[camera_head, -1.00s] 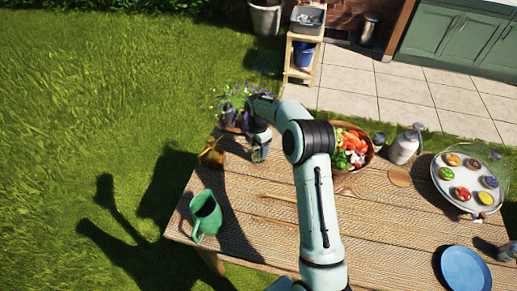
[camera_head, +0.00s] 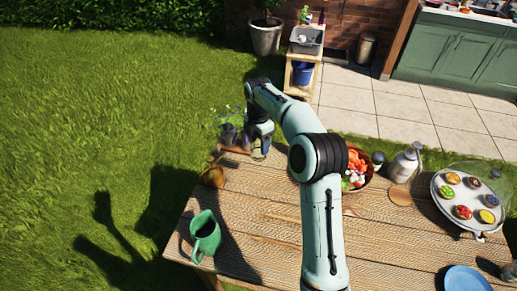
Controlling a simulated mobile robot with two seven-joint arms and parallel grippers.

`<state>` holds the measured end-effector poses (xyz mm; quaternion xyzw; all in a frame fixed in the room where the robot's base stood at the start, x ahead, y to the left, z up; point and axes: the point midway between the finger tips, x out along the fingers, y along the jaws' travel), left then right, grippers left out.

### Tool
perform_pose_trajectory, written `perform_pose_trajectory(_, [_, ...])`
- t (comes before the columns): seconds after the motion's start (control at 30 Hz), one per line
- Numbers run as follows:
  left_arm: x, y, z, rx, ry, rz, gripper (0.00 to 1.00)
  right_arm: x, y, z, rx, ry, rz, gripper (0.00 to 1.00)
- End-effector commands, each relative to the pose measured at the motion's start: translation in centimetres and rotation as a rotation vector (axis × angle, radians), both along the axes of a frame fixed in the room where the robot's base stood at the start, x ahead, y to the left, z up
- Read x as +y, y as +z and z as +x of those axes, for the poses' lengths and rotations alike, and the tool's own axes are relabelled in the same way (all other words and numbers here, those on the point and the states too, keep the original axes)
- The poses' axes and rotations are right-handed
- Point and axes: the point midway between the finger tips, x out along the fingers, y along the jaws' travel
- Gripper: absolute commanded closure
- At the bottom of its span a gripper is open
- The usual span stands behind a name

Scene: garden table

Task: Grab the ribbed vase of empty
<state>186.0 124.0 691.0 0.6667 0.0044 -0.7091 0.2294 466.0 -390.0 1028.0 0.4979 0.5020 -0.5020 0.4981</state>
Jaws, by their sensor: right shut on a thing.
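My right gripper (camera_head: 259,141) is at the far left part of the table, pointing down. It is shut on a small clear, glassy vessel (camera_head: 260,154), which appears to be the ribbed vase. The vessel is small and partly hidden by the gripper, so its ribs and inside cannot be made out. I cannot tell if its base is clear of the table. My left gripper is not in view.
Purple flowers in dark pots (camera_head: 229,134) stand just left of the gripper. An orange-brown pot (camera_head: 212,176) and a green jug (camera_head: 205,236) are nearer. A bowl of vegetables (camera_head: 358,172) stands right of my arm. The wooden table (camera_head: 270,222) has bare boards in front.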

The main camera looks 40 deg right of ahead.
Motion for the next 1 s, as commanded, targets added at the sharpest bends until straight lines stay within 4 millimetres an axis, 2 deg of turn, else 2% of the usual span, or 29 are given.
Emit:
perform_pose_trajectory(0.2, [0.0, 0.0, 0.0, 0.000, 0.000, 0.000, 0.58, 0.0, 2.3, 0.0, -0.004, 0.000, -0.001, 0.76])
perform_pose_trajectory(0.43, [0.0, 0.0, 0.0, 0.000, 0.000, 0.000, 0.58, 0.0, 3.9, 0.0, -0.002, 0.001, -0.001, 0.76])
perform_pose_trajectory(1.0, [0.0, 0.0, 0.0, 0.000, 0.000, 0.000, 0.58, 0.0, 5.0, 0.0, -0.002, 0.001, 0.000, 0.76])
